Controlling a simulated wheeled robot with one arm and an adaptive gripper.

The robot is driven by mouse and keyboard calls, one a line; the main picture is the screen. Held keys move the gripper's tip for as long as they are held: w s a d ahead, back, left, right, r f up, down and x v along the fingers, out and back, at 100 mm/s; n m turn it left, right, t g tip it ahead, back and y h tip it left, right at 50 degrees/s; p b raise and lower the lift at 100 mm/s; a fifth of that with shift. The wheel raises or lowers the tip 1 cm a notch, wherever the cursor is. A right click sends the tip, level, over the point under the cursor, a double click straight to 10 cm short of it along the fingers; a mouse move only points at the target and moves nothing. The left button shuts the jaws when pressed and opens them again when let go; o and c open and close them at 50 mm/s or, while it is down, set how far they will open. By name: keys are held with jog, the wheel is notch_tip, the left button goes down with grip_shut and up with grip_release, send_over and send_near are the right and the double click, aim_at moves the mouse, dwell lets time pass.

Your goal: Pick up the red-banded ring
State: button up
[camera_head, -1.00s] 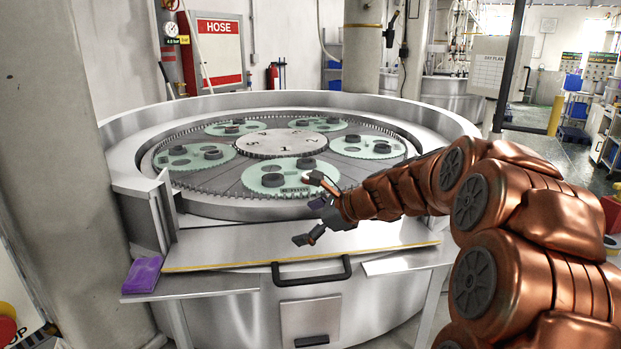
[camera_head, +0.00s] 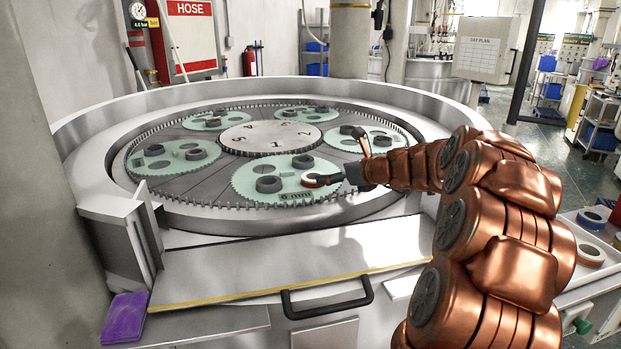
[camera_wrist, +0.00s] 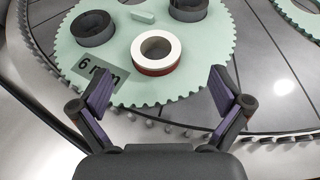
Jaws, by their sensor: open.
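The red-banded ring (camera_wrist: 155,51) has a white top and a dark red side. It lies flat on a pale green toothed carrier (camera_wrist: 125,78), near its edge. It also shows in the head view (camera_head: 314,181), partly covered by my gripper. My gripper (camera_wrist: 161,92) is open and empty in the wrist view. Its two fingers stand wide apart at the near edge of the carrier, with the ring ahead of and between them. In the head view my gripper (camera_head: 338,179) reaches in from the right, low over the carrier.
Two dark rings (camera_wrist: 92,27) (camera_wrist: 188,8) sit on the same carrier behind the red-banded one. A "6 mm" label (camera_wrist: 100,74) lies left of it. A toothed outer rim (camera_head: 215,204) and metal ledge (camera_head: 270,260) are in front. Several other carriers surround the numbered centre disc (camera_head: 270,136).

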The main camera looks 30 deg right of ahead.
aim_at(308, 177)
jog(key=shift+w+a+f, duration=0.2)
jog(key=shift+w+a, duration=0.05)
jog(key=shift+w, duration=0.2)
jog(key=shift+w+a+f, duration=0.2)
jog(key=shift+w+a, duration=0.05)
jog(key=shift+w, duration=0.15)
jog(key=shift+f+p+x, duration=0.15)
jog(key=shift+p+x, duration=0.15)
jog(key=shift+x, duration=0.9)
jog(key=shift+f+p+x, duration=0.2)
jog(key=shift+p+x, duration=0.05)
jog(key=shift+x, duration=1)
jog(key=shift+s, duration=0.2)
jog(key=shift+d, duration=0.1)
jog(key=c, duration=1.5)
jog(key=shift+r, duration=0.1)
jog(key=shift+c, duration=0.2)
jog(key=shift+r, duration=0.1)
